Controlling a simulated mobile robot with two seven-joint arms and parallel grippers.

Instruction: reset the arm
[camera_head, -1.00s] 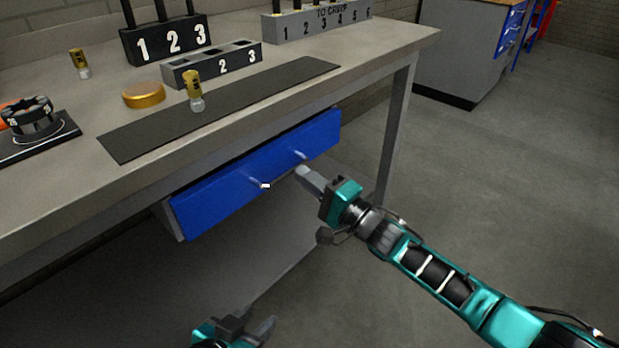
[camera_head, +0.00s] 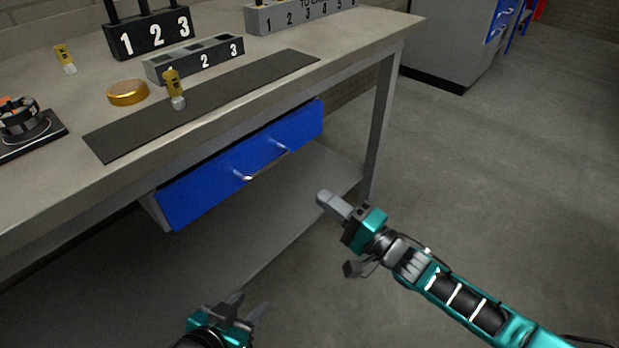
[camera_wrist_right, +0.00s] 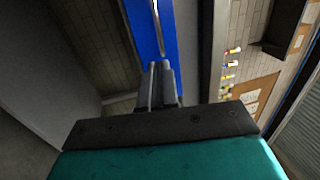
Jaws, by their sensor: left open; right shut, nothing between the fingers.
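My right gripper (camera_head: 327,199) is shut and empty in the head view. It is in the air in front of the workbench, to the right of and apart from the blue drawer (camera_head: 200,190). In the right wrist view my right gripper (camera_wrist_right: 158,68) has its fingers together, with the blue drawer (camera_wrist_right: 144,36) and its handle beyond them. My left gripper (camera_head: 250,305) is open and empty at the bottom of the head view, low in front of the bench. The drawer sits under the bench top and has a metal handle (camera_head: 262,163).
On the workbench (camera_head: 225,118) are a dark mat (camera_head: 240,92), a gold disc (camera_head: 127,93), two small gold-topped pieces, numbered blocks and a black ring on a plate. A grey cabinet (camera_head: 445,50) stands at the back right. The floor at right is clear.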

